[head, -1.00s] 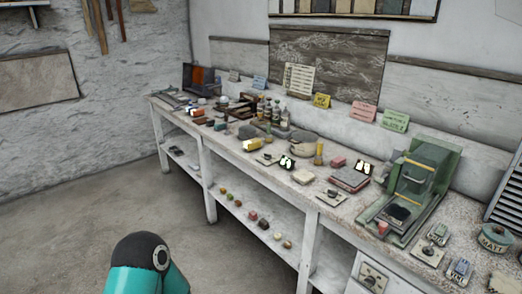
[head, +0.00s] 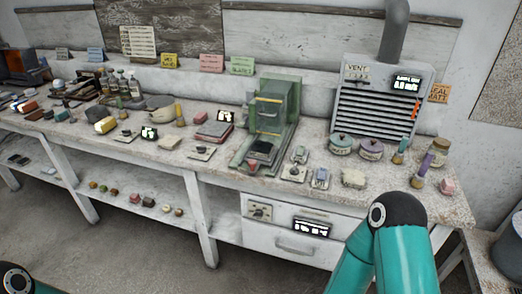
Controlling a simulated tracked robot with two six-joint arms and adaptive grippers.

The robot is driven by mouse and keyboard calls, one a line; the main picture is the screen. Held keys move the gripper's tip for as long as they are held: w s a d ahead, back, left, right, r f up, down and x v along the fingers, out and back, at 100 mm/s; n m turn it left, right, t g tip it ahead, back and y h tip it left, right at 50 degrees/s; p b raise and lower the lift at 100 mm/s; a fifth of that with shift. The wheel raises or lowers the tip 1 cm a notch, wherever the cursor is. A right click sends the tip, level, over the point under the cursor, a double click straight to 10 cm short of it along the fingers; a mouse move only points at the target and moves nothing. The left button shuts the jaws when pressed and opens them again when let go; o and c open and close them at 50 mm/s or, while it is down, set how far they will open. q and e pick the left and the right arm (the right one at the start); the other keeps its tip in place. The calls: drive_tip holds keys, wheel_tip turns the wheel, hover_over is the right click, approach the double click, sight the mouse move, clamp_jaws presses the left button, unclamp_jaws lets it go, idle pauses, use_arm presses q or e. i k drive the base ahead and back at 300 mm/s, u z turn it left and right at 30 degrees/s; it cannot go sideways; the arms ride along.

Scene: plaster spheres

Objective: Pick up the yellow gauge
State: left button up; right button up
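I cannot tell for sure which thing is the yellow gauge. A yellow and white cylinder (head: 105,125) lies on its side on the left part of the bench. A small upright yellow piece (head: 180,117) stands further right, beside a grey bowl-like thing (head: 159,106). A small lit display (head: 149,133) stands in front of them. A teal link of my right arm shows at the lower right, and a dark joint of my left arm at the lower left corner. Neither gripper is in view.
The long white bench (head: 340,194) is crowded. A green press-like machine (head: 272,115) stands mid-bench, with a louvred vent unit (head: 385,100) behind to the right. A drawer (head: 290,240) and a lower shelf (head: 135,190) with several small lumps are below. Floor is clear in front.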

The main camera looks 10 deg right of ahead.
sight(109, 123)
drive_tip(key=z, duration=1.05)
drive_tip(key=i, duration=0.15)
drive_tip(key=u, duration=3.25)
drive_tip(key=i, duration=3.35)
drive_tip(key=z, duration=0.95)
